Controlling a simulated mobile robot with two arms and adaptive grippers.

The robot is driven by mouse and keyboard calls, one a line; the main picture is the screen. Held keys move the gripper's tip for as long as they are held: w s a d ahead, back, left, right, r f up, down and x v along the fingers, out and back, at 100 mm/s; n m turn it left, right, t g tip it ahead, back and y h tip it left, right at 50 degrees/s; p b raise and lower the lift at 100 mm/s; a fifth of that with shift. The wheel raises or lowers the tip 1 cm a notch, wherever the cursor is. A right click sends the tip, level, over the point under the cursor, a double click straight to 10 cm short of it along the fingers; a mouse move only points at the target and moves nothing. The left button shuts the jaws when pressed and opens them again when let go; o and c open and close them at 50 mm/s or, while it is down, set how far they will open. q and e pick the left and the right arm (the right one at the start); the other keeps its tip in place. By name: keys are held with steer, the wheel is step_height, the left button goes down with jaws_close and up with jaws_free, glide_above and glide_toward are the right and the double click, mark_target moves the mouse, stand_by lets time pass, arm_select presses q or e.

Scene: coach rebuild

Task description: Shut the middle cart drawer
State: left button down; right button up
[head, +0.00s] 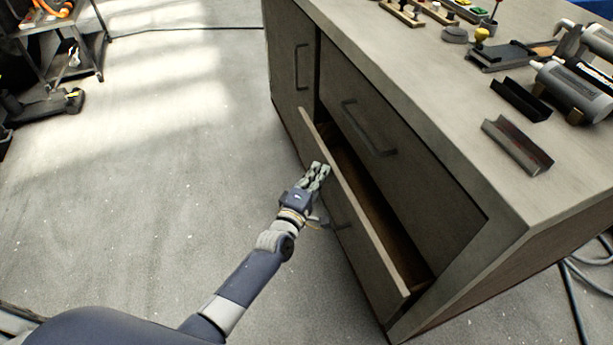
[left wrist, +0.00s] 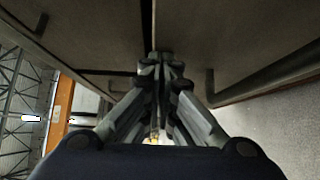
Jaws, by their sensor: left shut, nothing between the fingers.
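The grey wooden cart (head: 470,195) fills the right of the head view. Its lower drawer (head: 362,215) is pulled partly out, so a dark gap shows behind its front panel. The drawer above it (head: 400,135), with a dark bar handle (head: 366,130), sits closed. My left gripper (head: 319,167) is shut and empty, at the outer face of the open drawer's front near its top edge; I cannot tell whether it touches. The open drawer's handle (head: 338,225) is partly hidden by my gripper. In the left wrist view the closed fingers (left wrist: 161,62) point at grey panels.
Grey metal channel pieces (head: 517,145), a cylindrical tool (head: 573,90) and small parts stand on the cart top (head: 430,70). A dark rack (head: 60,30) is at the far left. Cables (head: 580,275) lie at the right.

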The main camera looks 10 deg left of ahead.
mark_target(338, 169)
arm_select(q)
steer(key=w+d, duration=0.2)
steer(key=d, duration=0.1)
steer(key=w+d+b, duration=0.1)
steer(key=d, duration=0.1)
steer(key=shift+w, duration=0.15)
steer(key=shift+w+d, duration=0.35)
steer(key=shift+d, duration=0.2)
steer(key=shift+w+d+r, duration=0.1)
arm_select(e)
steer(key=w+r, duration=0.1)
steer(key=r, duration=0.2)
steer(key=w+r, duration=0.1)
steer(key=r, duration=0.1)
steer(key=shift+w+d+r, duration=0.1)
steer(key=shift+w+d, duration=0.2)
arm_select(q)
steer(key=shift+r, duration=0.1)
